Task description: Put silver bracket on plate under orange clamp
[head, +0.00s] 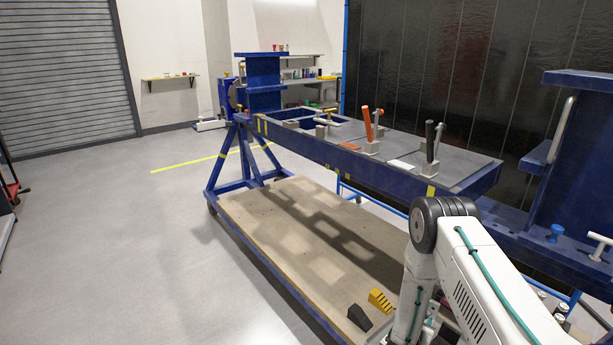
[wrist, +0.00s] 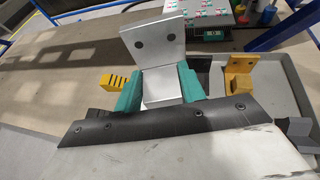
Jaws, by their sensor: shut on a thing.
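The silver bracket (wrist: 153,42) is an L-shaped piece with two dark holes in its upright face. My gripper (wrist: 160,88) is shut on it, with a teal finger on each side. The bracket is upright in the wrist view and does not show in the head view. The orange clamp (head: 368,124) stands on the grey top of the blue frame with its handle raised. The plate (head: 345,133) around the clamp is grey; what lies directly under the clamp is too small to tell.
A black-handled clamp (head: 430,140) stands right of the orange one, with a white patch (head: 401,165) between. A yellow bracket (wrist: 240,75) sits in a grey tray (wrist: 285,95). Yellow (head: 380,300) and black (head: 359,317) wedges lie on the wooden deck (head: 290,225). Blue posts flank the frame.

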